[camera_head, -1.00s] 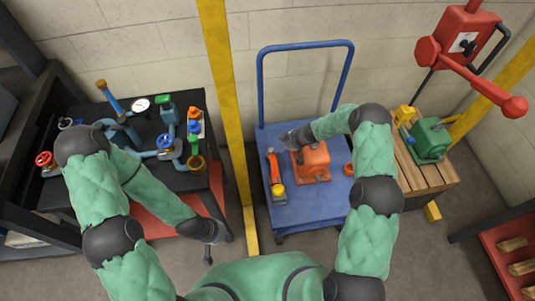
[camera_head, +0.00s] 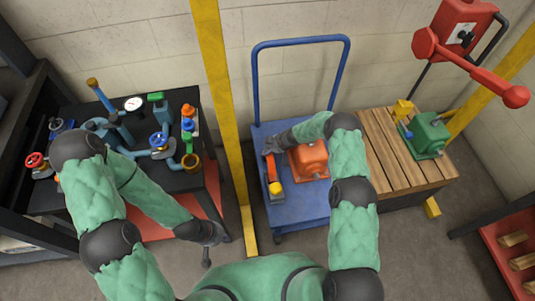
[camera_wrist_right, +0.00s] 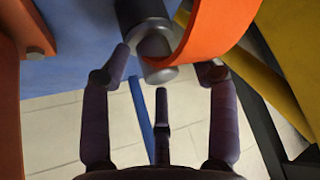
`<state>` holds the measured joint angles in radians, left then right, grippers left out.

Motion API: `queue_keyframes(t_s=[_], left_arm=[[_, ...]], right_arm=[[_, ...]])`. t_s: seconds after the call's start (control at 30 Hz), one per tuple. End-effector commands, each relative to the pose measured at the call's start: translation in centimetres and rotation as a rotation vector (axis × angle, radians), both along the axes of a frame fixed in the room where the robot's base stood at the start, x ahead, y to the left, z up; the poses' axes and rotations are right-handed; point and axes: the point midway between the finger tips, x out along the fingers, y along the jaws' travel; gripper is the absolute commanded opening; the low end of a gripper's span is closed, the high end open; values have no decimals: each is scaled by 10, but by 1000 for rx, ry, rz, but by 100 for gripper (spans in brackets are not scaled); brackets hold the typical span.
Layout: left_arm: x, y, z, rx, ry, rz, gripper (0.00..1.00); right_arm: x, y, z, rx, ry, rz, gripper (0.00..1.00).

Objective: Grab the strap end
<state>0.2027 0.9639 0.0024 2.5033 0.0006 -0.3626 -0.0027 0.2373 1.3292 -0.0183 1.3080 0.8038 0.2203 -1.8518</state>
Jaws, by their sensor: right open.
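The orange strap (camera_head: 271,168) lies at the left side of the blue cart, with a yellow piece (camera_head: 276,188) at its near end. In the right wrist view, an orange band of the strap (camera_wrist_right: 205,40) curves beside a grey cylinder (camera_wrist_right: 155,60). My right gripper (camera_head: 271,146) is over the far end of the strap; in its wrist view the fingers (camera_wrist_right: 170,70) are spread around the cylinder and band, not closed on them. My left gripper (camera_head: 207,258) hangs low left of the yellow post, away from the strap; its fingers are too small to read.
An orange motor (camera_head: 309,161) sits right of the strap on the blue cart (camera_head: 300,205). A green motor (camera_head: 428,135) stands on a wooden pallet (camera_head: 385,150). A yellow post (camera_head: 225,110) rises left of the cart. A black table (camera_head: 65,198) with pipes and valves is further left.

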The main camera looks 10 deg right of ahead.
Motion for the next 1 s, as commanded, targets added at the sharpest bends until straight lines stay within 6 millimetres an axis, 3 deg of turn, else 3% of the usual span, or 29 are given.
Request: queue_keyframes(t_s=[0.33,0.53,1.0], left_arm=[[0,0,-1,0,0,0,0],[0,0,-1,0,0,0,0],[0,0,0,0,0,0,0]], right_arm=[[2,1,-3,0,-2,0,57],[2,2,-3,0,-1,1,1],[3,3,4,1,-2,3,0]])
